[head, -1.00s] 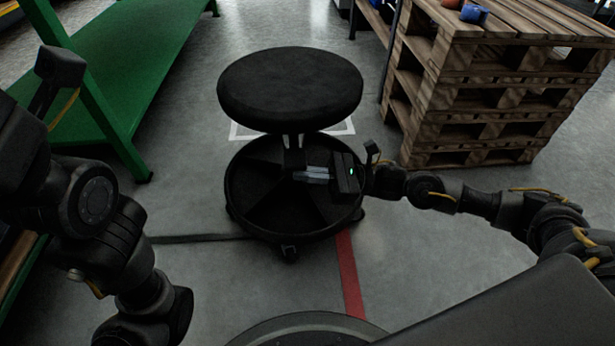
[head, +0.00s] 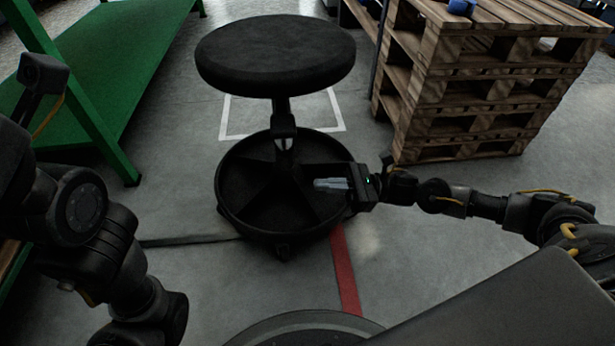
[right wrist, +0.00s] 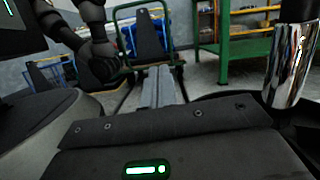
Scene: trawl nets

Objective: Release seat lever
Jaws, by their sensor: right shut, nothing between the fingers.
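A black stool has a round padded seat (head: 275,55), a post with a dark collar (head: 284,126), and a round black dish-like base (head: 246,200). The seat stands well above the base. I cannot make out the seat lever clearly. My right gripper (head: 318,184) is shut and empty, right of the post and over the right part of the base, apart from the post. In the right wrist view its fingers (right wrist: 158,85) are together, and the shiny metal post (right wrist: 290,65) stands to their right. My left arm shows at the left, but its gripper is out of view.
Stacked wooden pallets (head: 470,90) stand at the back right with a blue object (head: 461,7) on top. A green bench (head: 110,75) is at the left. White and red (head: 345,270) lines mark the floor. Clear floor lies between stool and pallets.

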